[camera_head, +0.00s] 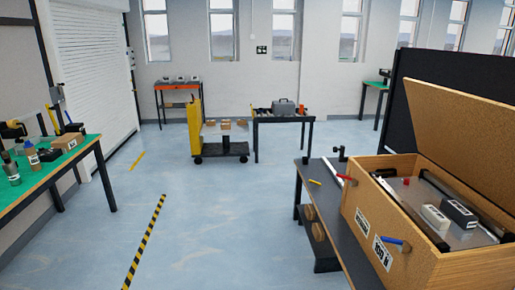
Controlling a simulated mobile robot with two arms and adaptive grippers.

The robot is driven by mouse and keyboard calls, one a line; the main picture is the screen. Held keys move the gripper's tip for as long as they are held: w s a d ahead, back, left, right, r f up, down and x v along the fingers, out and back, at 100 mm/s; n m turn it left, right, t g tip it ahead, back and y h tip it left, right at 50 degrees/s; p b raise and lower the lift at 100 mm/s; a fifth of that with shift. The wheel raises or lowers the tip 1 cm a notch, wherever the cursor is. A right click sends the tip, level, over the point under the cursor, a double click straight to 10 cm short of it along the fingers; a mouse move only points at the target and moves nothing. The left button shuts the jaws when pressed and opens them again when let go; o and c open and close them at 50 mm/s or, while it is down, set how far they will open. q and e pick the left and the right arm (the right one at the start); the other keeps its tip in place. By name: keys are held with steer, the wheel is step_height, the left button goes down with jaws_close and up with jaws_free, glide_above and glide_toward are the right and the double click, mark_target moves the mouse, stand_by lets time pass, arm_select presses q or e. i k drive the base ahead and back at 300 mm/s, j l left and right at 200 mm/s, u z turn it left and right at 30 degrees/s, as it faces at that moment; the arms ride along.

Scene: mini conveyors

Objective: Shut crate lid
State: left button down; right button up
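A wooden crate (348,212) stands at the right on a dark table. Its lid (462,128) is open, raised and tilted back along the far right side. Inside lie a white block (435,217), a dark block with a label (459,212) and black rails along the sides. A small red object (406,181) shows near the far end inside. The crate's front wall has white labels (382,253) and a blue-handled part (392,240). The crate's near right part is cut off by the picture edge. Neither of my grippers shows in the head view.
The dark table (335,228) carries a red-handled item (344,177) beside the crate. A black panel (430,92) stands behind the lid. A green-topped bench (70,158) is at the left. A yellow cart (195,127) stands farther back. The middle floor (215,210) is clear.

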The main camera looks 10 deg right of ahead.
mark_target(472, 137)
steer(key=i+l+z, duration=0.15)
steer(key=i, duration=2.05)
steer(key=i+z, duration=0.3)
steer(key=z, duration=0.15)
steer(key=i+j+z, duration=0.25)
steer(key=z, duration=0.2)
steer(key=i+j+z, duration=0.3)
steer(key=z, duration=0.15)
steer(key=i, duration=0.05)
